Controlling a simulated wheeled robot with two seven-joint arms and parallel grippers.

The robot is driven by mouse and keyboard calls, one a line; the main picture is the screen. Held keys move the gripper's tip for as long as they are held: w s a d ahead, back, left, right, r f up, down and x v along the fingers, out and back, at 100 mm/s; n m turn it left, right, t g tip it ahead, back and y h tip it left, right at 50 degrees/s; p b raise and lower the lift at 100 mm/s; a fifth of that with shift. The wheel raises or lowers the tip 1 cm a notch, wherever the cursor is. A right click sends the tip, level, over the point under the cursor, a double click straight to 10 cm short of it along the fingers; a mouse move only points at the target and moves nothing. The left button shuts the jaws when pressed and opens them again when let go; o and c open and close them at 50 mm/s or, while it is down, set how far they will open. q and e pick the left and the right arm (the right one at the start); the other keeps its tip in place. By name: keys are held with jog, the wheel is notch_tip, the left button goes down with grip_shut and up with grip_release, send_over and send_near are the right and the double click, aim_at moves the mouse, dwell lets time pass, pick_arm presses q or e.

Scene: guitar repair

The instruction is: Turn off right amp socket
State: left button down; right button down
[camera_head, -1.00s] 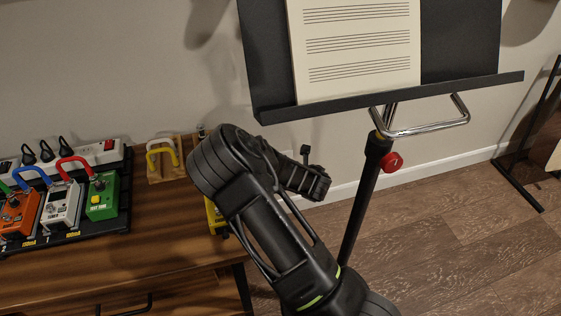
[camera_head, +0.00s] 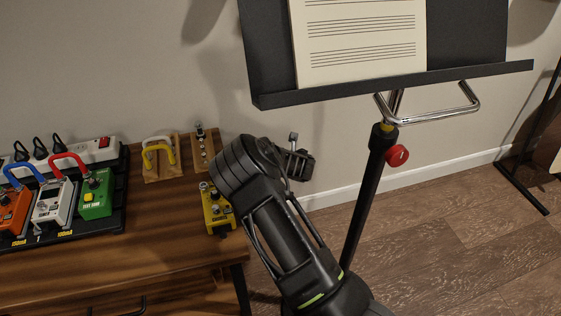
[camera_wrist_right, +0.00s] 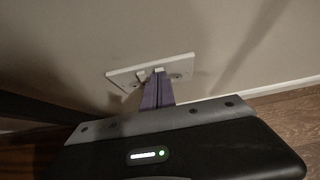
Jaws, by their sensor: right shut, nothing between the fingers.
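In the right wrist view, a white double wall socket plate (camera_wrist_right: 150,72) with small switches is mounted on the wall. My right gripper (camera_wrist_right: 157,74) is shut, its purple fingers pointing at the plate. The fingertips overlap the middle of the plate, beside a raised rocker switch (camera_wrist_right: 141,76) on their left; whether they touch the plate or a switch I cannot tell. The fingers hide part of the plate. In the head view, my right arm reaches toward the wall, and its bulk hides the gripper fingers and the socket. My left gripper is not in view.
A wooden table (camera_head: 170,225) holds a pedalboard with coloured pedals, a power strip (camera_head: 95,150) and a yellow pedal (camera_head: 217,209) close to my arm. A black music stand (camera_head: 376,165) with sheet music rises right of my arm.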

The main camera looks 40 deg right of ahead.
jog(key=shift+w+d+r, duration=0.15)
jog(key=shift+w+r, duration=0.05)
jog(key=shift+w, duration=0.25)
jog(key=shift+r, duration=0.15)
jog(key=shift+r+p, duration=0.6)
